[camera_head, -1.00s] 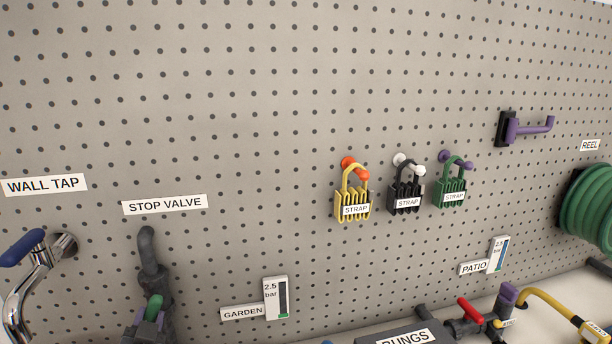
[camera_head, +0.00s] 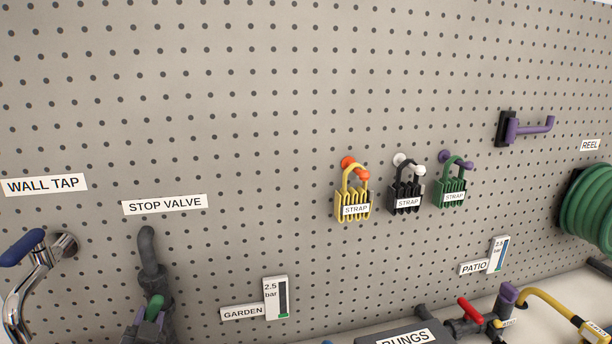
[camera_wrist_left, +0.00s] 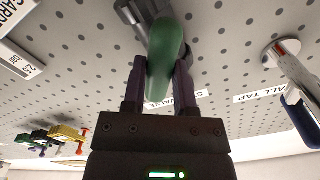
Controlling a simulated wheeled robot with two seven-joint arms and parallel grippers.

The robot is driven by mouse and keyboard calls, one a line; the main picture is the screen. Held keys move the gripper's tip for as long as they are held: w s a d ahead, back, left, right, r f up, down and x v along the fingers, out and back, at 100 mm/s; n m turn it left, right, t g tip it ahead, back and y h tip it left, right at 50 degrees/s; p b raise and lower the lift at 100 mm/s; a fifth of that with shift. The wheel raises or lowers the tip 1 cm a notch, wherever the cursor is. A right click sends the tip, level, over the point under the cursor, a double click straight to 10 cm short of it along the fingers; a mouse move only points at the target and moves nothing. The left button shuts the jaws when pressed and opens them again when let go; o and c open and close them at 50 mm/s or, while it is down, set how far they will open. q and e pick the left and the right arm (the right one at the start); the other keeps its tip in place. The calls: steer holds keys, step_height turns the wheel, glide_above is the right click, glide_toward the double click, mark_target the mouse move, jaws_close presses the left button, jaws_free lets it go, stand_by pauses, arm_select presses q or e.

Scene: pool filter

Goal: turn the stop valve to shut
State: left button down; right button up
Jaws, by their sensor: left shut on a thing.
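The stop valve is a dark grey pipe (camera_head: 149,252) on the pegboard below the "STOP VALVE" label (camera_head: 164,204). Its green handle (camera_head: 155,306) shows at the bottom left of the head view. My left gripper (camera_head: 150,322), with purple fingers, is at the handle. In the left wrist view the green handle (camera_wrist_left: 167,50) lies between the two fingers of my left gripper (camera_wrist_left: 160,85), which are shut on it. The handle points along the gripper towards its palm. The lower part of the valve is cut off in the head view. My right gripper is not in view.
A chrome wall tap (camera_head: 42,258) with a blue lever (camera_head: 22,247) is close on the left. A garden gauge (camera_head: 275,298) is to the right. Straps (camera_head: 352,205) hang further right, with a red-handled valve (camera_head: 470,310) below. The upper pegboard is mostly clear.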

mark_target(149, 318)
arm_select(q)
steer(key=c, duration=0.5)
jaws_free()
steer(key=shift+c, duration=0.2)
steer(key=p+v, duration=0.4)
steer(key=v, duration=0.1)
steer(key=shift+r, duration=0.2)
steer(key=shift+s+d, duration=0.15)
steer(key=shift+s, duration=0.2)
steer(key=shift+s+f, duration=0.1)
steer(key=shift+f, duration=0.1)
steer(key=shift+s, duration=0.1)
